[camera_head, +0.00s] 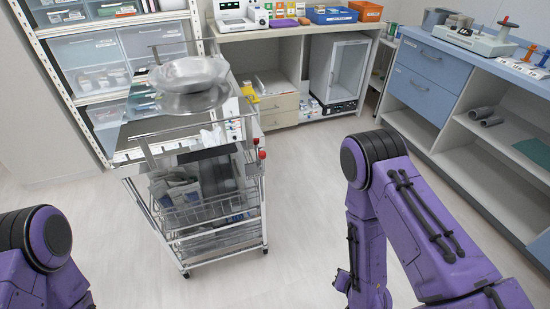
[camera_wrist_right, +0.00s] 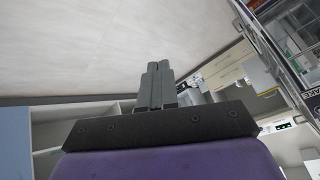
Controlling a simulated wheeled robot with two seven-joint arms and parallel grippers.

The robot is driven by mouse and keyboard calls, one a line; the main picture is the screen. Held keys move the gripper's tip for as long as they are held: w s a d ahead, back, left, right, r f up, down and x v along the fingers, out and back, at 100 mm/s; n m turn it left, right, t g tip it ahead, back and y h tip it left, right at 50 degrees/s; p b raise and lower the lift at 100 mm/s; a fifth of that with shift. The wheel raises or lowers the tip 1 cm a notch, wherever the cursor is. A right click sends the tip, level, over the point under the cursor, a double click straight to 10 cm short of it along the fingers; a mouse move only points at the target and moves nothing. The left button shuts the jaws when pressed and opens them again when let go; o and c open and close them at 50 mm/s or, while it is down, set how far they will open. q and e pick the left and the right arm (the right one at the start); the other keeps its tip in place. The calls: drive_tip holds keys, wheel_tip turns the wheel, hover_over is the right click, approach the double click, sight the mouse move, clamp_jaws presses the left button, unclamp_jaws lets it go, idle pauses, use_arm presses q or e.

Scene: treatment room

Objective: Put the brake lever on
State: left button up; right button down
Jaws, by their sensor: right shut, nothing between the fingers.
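The steel trolley (camera_head: 208,215) stands left of centre in the head view. Small red parts (camera_head: 262,155) show on its right side, near the top; I cannot tell for sure whether one is the brake lever, or how it is set. In the right wrist view, part of a metal frame with a dark lettered plate (camera_wrist_right: 313,83) shows at the right edge; the plate is cut off. My right gripper (camera_wrist_right: 157,70) is shut and empty, its fingers together and apart from the trolley. My left gripper is out of view; only part of my left arm shows at lower left.
A metal bowl (camera_head: 190,72) sits on the trolley top, with packets in the wire basket (camera_head: 205,212) below. A blue-fronted counter (camera_head: 430,75) with open shelves stands at right, a glass-door cabinet (camera_head: 340,70) at the back. The floor (camera_head: 300,210) right of the trolley is clear.

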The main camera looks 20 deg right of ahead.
drive_tip(key=w+r+t+y+b, duration=0.3)
drive_tip(key=w+r+t+y, duration=0.15)
drive_tip(key=w, duration=0.85)
drive_tip(key=w+r+t+y+b, duration=0.2)
drive_tip(key=w+r+t+y, duration=0.3)
drive_tip(key=w, duration=0.8)
use_arm(q)
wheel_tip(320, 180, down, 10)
drive_tip(key=b, duration=0.3)
drive_tip(key=shift+b, duration=0.35)
use_arm(e)
wheel_tip(320, 180, up, 14)
drive_tip(key=w+d+n+g+y, duration=0.1)
drive_tip(key=d+n+g+y, duration=0.1)
drive_tip(key=g+y, duration=0.6)
drive_tip(key=shift+w+f+n+g, duration=0.15)
drive_tip(key=shift+w+n+g, duration=0.2)
drive_tip(key=shift+n+g, duration=0.4)
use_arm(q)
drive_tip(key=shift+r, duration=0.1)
use_arm(e)
drive_tip(key=shift+a, duration=0.1)
approach(262, 162)
drive_tip(key=w+a+r, duration=0.2)
drive_tip(key=w+a, duration=0.1)
drive_tip(key=a, duration=0.2)
drive_tip(key=shift+s+d, duration=0.1)
drive_tip(key=shift+s, duration=0.05)
